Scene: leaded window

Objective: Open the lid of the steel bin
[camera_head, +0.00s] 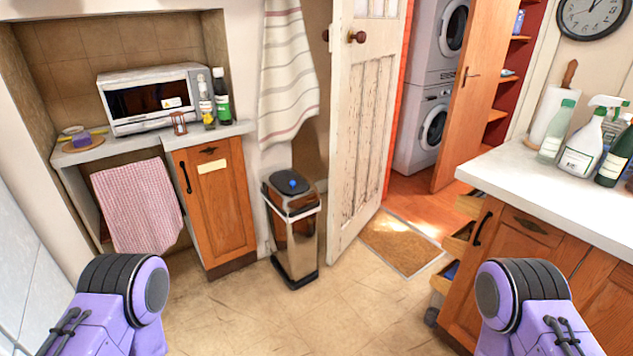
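The steel bin (294,236) stands on the tiled floor in the middle of the head view, between the wooden cabinet and the white door. It is tall and box-shaped, with shiny metal sides and a black base. Its dark lid (291,190) is down, and a small blue object (292,182) shows on top of it. Purple and black links of my two arms show at the lower left and lower right, well apart from the bin. Neither of my grippers is in view.
The white door (358,130) stands open just right of the bin. A doormat (400,241) lies in the doorway. A wooden cabinet (214,205) is left of the bin, and a white counter (560,196) juts in at right. The floor (300,320) before the bin is clear.

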